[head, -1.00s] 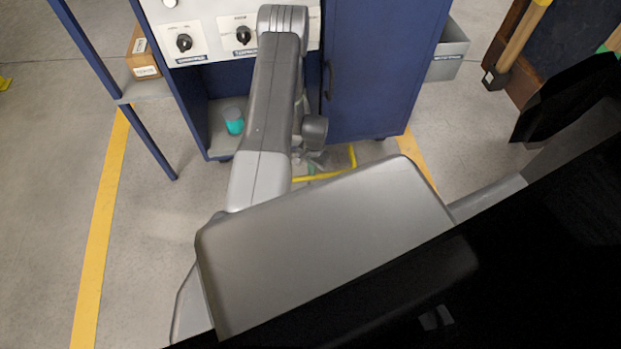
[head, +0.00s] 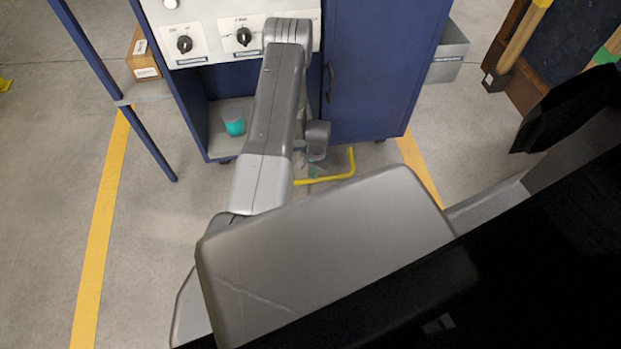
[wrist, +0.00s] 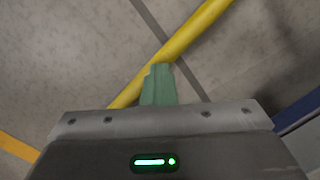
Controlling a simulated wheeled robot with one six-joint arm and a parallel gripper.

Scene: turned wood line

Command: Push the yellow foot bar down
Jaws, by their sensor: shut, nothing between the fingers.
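The yellow foot bar (head: 335,178) is low over the floor at the front of the blue cabinet, with a bent end at its right. Its left part is hidden behind my arm in the head view. In the wrist view the bar (wrist: 190,36) runs diagonally behind my fingertips. My gripper (wrist: 158,72) is shut and empty, its green fingers overlapping the bar in the picture. I cannot tell whether they touch it. In the head view my gripper (head: 313,168) is small and partly hidden beside the bar.
The blue cabinet (head: 380,75) has a white panel with dark knobs (head: 244,37). A teal cup (head: 234,124) sits on its lower shelf. A cardboard box (head: 142,56) stands at the left and a grey bin (head: 447,52) at the right. Yellow tape (head: 100,230) marks open floor.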

